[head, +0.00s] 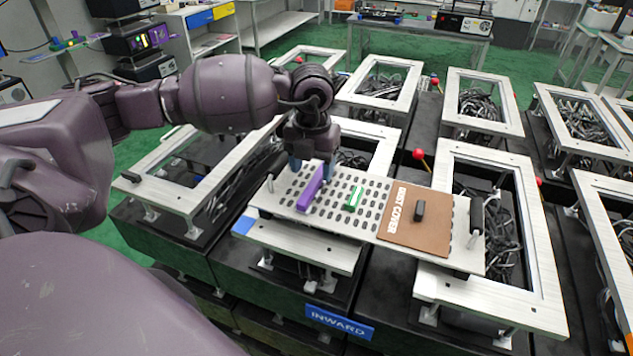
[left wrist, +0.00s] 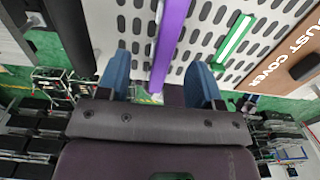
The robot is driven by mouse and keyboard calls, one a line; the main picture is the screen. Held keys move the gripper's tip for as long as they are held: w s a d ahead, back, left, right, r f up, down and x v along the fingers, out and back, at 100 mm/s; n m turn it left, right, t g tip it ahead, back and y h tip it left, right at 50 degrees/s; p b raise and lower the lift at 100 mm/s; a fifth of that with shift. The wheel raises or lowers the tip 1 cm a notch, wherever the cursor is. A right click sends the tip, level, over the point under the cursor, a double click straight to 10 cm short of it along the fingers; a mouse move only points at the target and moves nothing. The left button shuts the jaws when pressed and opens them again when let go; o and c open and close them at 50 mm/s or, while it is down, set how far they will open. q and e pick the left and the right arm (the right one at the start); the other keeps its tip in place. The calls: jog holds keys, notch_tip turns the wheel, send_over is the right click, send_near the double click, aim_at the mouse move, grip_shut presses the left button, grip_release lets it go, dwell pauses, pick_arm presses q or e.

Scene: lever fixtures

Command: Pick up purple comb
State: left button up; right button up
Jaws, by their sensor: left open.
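The purple comb (head: 311,189) lies on a perforated metal plate (head: 338,214) in the head view. It also shows in the left wrist view as a long purple bar (left wrist: 168,45). My left gripper (head: 312,170) is right at the comb's far end, pointing down at the plate. In the left wrist view my left gripper (left wrist: 160,85) is open, with one blue fingertip on each side of the comb and gaps between. The comb's far end reaches between the fingers. My right gripper is not in view.
A green block (head: 354,198) lies right of the comb. A brown panel marked DUST COVER (head: 416,220) with a dark handle is farther right. Metal frames with cables and red-knobbed levers (head: 419,154) surround the plate.

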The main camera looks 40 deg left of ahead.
aim_at(316, 179)
pick_arm(q)
jog(key=f, duration=0.4)
jog(key=shift+w+d+f, duration=0.15)
jog(key=shift+w+d, duration=0.05)
jog(key=shift+w, duration=0.05)
jog(key=shift+c, duration=0.4)
jog(key=c, duration=0.9)
notch_tip(316, 179, up, 20)
jog(key=shift+r, duration=0.1)
